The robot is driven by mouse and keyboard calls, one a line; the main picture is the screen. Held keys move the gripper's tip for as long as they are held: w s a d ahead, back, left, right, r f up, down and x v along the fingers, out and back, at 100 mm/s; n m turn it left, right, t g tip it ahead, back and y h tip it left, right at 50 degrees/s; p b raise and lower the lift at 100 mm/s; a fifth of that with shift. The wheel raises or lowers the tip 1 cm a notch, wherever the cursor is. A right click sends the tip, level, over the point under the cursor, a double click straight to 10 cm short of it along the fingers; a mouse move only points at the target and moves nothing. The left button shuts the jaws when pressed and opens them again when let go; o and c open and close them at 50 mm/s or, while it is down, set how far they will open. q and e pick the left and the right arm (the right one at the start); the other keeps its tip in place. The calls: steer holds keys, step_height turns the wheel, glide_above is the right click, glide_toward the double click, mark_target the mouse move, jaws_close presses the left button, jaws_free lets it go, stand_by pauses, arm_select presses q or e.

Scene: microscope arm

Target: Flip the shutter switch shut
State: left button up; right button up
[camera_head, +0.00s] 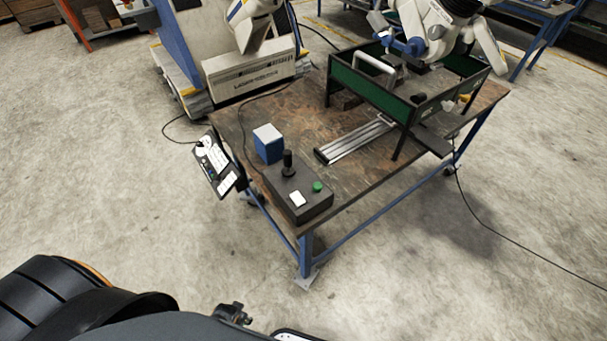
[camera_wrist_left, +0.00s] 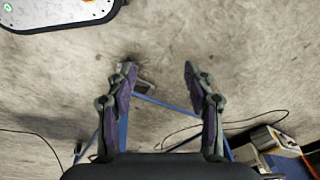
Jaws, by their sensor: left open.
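A dark control box (camera_head: 318,205) sits on the near corner of the workbench in the head view. On its top are a white rocker-like switch (camera_head: 297,199), a green button (camera_head: 318,186) and an upright black knobbed lever (camera_head: 287,163). The switch is too small to tell its position. My left gripper (camera_wrist_left: 158,80) is open and empty in the left wrist view, its fingers apart above the concrete floor. It is away from the box, which I cannot make out in that view. My right gripper is not in view.
The workbench (camera_head: 345,185) also holds a blue-and-white box (camera_head: 268,143), a metal rail (camera_head: 355,140) and a green-sided frame (camera_head: 370,95) under a white robot arm (camera_head: 430,25). A tablet-like panel (camera_head: 217,165) hangs at the left edge. Cables lie on the floor; the near floor is clear.

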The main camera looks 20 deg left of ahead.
arm_select(q)
steer(key=w+r+p, duration=0.2)
steer(key=w+r, duration=0.8)
steer(key=r, duration=0.2)
step_height(320, 180, up, 31)
steer(key=n+g+h+p, duration=0.15)
steer(key=n+p, duration=0.35)
steer(key=n, duration=0.6)
glide_above(299, 200)
steer(key=shift+y, duration=0.25)
step_height(299, 200, down, 9)
steer(key=shift+f+p, duration=0.1)
steer(key=shift+p, duration=0.6)
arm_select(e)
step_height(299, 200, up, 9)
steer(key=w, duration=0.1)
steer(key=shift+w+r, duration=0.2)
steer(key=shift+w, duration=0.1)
